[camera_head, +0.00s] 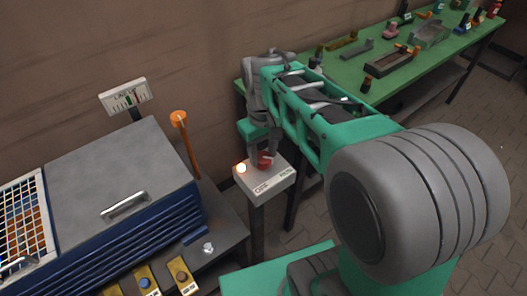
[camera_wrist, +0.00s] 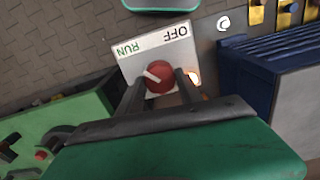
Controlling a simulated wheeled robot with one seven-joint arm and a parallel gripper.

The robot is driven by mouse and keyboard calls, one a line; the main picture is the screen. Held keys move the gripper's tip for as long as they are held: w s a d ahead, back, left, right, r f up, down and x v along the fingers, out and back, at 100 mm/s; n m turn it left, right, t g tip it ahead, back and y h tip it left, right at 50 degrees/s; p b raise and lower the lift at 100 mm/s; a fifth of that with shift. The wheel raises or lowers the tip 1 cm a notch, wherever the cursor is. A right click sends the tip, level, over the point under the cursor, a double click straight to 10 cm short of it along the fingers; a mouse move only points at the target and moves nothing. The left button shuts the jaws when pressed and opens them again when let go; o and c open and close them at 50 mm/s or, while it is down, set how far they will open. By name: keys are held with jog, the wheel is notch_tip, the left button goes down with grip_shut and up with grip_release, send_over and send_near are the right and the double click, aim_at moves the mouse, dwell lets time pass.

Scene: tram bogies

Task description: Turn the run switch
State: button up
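The run switch is a red round knob (camera_head: 265,161) on a pale switch box (camera_head: 281,184) on a post. In the wrist view the knob (camera_wrist: 160,78) has a white pointer mark slanting up and left, on the RUN-label side. The box face (camera_wrist: 178,45) carries OFF and RUN labels, upside down there. My gripper (camera_head: 264,155) reaches down over the box. In the wrist view its two dark fingers (camera_wrist: 160,90) stand apart on either side of the knob, with small gaps seeming to show. A lit lamp (camera_head: 241,168) glows beside the knob.
A blue and grey machine (camera_head: 124,186) with a lid handle stands left. An orange-topped lever (camera_head: 186,140) rises near it. A green workbench (camera_head: 345,68) with parts runs along the wall, behind my arm. Yellow-plated controls (camera_head: 148,281) lie at the lower left.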

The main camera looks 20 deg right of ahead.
aim_at(263, 157)
jog(key=o, duration=0.5)
jog(key=shift+c, duration=0.2)
notch_tip(263, 157, up, 8)
jog(key=shift+f, duration=0.1)
